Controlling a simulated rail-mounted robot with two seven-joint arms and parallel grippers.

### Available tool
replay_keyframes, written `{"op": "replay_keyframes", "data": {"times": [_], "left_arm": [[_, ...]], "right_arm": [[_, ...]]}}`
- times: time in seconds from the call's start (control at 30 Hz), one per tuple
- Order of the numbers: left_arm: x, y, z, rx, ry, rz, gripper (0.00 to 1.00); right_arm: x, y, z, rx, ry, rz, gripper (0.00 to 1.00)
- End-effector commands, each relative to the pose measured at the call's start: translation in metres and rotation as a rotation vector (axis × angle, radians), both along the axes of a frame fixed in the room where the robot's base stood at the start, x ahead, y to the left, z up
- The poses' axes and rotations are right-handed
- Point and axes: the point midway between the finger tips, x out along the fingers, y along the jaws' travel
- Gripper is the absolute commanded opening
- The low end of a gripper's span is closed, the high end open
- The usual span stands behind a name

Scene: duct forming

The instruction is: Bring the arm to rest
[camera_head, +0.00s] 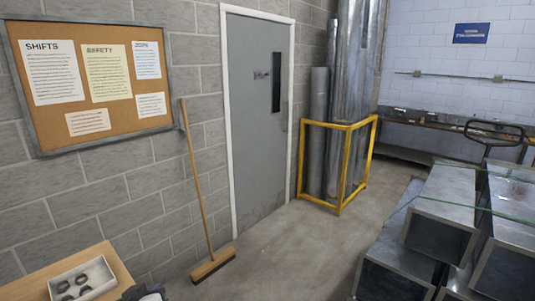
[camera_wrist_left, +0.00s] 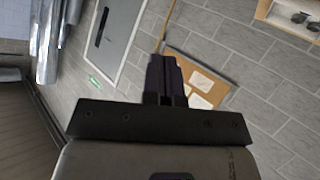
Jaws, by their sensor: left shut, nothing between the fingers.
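My left gripper (camera_wrist_left: 166,62) shows in the left wrist view, with its two dark fingers together and nothing between them. It is clear of every surface there, with the wall and the noticeboard beyond it. In the head view, a dark shape at the bottom edge beside the wooden table may be part of my left arm; too little shows to tell. My right gripper is in neither view.
A wooden table (camera_head: 35,286) with a tray of dark parts (camera_head: 84,281) stands at the lower left. A broom (camera_head: 200,200) leans on the wall by a grey door (camera_head: 258,110). A yellow rack (camera_head: 339,160) holds metal tubes. Steel ducts (camera_head: 440,205) are stacked right. Floor between is clear.

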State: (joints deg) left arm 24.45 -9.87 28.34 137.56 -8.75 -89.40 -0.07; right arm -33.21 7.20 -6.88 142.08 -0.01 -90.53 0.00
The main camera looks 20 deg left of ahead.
Motion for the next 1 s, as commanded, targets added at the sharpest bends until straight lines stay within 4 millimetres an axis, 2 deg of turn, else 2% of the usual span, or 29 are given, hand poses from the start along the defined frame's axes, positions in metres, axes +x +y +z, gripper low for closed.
{"op": "replay_keyframes", "data": {"times": [0.03, 0.17, 0.27, 0.4, 0.5, 0.6, 0.8, 0.9, 0.93, 1.0], "left_arm": [[0.0, -0.025, -0.013, 0.048, 0.039, -0.094, 0.0], [-0.012, -0.086, -0.057, 0.134, 0.155, -0.32, 0.0], [-0.036, -0.125, -0.102, 0.174, 0.266, -0.465, 0.0], [-0.086, -0.163, -0.167, 0.202, 0.441, -0.616, 0.0], [-0.124, -0.177, -0.204, 0.2, 0.556, -0.69, 0.0], [-0.158, -0.183, -0.232, 0.191, 0.65, -0.732, 0.0], [-0.218, -0.178, -0.27, 0.16, 0.806, -0.759, 0.0], [-0.246, -0.178, -0.284, 0.134, 0.874, -0.767, 0.0], [-0.244, -0.177, -0.27, 0.136, 0.867, -0.766, 0.0], [-0.241, -0.177, -0.253, 0.138, 0.861, -0.765, 0.0]], "right_arm": [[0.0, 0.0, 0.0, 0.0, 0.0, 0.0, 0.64], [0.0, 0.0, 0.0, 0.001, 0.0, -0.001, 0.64], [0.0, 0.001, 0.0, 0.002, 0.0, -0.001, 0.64], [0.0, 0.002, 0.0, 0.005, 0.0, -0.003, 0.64], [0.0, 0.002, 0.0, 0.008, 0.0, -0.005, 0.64], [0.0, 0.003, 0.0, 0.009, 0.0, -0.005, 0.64], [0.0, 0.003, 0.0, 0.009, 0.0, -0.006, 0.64], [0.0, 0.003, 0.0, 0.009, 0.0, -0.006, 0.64], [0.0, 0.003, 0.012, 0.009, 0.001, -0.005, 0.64], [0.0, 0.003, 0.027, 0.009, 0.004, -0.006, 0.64]]}}
